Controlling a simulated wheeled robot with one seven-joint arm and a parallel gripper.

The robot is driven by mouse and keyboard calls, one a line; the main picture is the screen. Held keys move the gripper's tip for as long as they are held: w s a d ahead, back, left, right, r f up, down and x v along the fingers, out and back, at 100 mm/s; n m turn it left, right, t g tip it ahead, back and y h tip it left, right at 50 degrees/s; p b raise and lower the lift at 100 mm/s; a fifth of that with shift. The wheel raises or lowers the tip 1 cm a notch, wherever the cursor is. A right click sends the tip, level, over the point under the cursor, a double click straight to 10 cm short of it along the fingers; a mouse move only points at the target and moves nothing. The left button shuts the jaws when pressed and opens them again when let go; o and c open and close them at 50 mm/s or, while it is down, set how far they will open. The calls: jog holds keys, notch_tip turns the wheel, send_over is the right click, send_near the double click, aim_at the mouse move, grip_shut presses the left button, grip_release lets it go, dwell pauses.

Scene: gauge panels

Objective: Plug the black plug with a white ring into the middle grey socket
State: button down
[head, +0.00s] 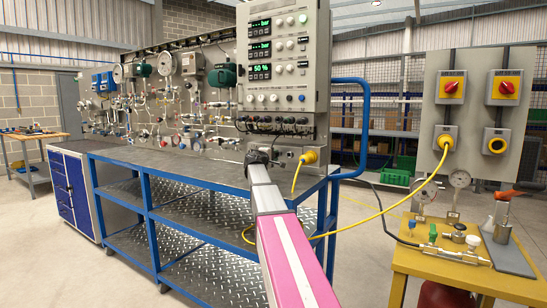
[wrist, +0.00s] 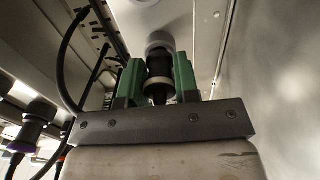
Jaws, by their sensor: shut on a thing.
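In the wrist view, the black plug with a white ring (wrist: 159,67) is between the green fingers of my gripper (wrist: 159,79). The gripper is shut on it, and the pale ring shows low between the fingers. A round light grey socket (wrist: 159,43) on the metal panel is straight beyond the plug's far end. The plug's end overlaps it in the picture; I cannot tell whether it is inside. In the head view, my gripper (head: 262,157) is at the panel below the control box, left of a yellow plug. The held plug and the socket are hidden there.
Dark plugs with purple rings (wrist: 17,140) and black cables (wrist: 67,60) are at the left in the wrist view. The yellow plug (head: 309,157) has a yellow cable (head: 385,211) hanging across the gap to the right panel. A blue rail (head: 364,120) stands close on the right.

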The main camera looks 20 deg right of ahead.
jog(key=shift+w+d, duration=0.2)
jog(key=shift+d, duration=0.05)
dwell(0.4)
jog(key=c, duration=0.8)
grip_release()
